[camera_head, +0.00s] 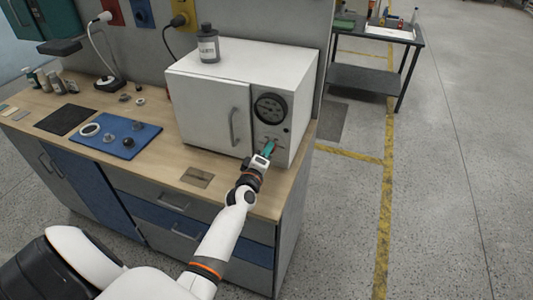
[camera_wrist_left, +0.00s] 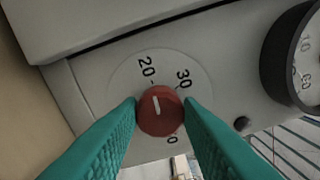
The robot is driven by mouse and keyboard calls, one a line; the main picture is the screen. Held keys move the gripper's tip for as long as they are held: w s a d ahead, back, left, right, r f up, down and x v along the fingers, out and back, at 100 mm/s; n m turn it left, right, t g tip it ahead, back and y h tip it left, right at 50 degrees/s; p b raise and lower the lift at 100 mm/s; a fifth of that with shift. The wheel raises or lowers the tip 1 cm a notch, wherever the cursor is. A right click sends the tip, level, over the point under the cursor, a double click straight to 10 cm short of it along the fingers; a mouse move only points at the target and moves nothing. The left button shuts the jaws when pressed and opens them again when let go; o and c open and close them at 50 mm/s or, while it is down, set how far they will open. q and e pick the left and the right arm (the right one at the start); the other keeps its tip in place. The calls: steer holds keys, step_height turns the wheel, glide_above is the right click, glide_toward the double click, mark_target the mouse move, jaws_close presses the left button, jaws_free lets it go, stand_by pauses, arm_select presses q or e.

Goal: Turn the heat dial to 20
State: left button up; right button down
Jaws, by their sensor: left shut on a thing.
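The heat dial is a round red knob (camera_wrist_left: 160,111) on the front of the white oven (camera_head: 209,104). A ring of numbers around it shows 20, 30 and a 0. The knob's white line points up and slightly left in the left wrist view, toward the tick by the 20. My left gripper (camera_head: 270,146) is shut on the knob, with one teal finger on each side; its fingers also show in the left wrist view (camera_wrist_left: 161,104). In the head view the gripper hides the knob. My right gripper is not in view.
A black gauge (camera_head: 270,108) sits above the knob on the oven front, and a grey door handle (camera_head: 233,127) is to its left. A grey canister (camera_head: 208,45) stands on the oven. A blue mat (camera_head: 103,146) with small parts lies on the wooden bench to the left.

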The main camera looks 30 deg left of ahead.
arm_select(q)
steer(key=shift+n, duration=0.6)
steer(key=o, duration=1)
steer(key=b+v, duration=0.1)
steer(key=v, duration=0.9)
steer(key=shift+s+d+f, duration=0.1)
steer(key=shift+s, duration=0.15)
steer(key=shift+s+d+b, duration=0.2)
steer(key=shift+s+b, duration=0.1)
steer(key=shift+s, duration=0.4)
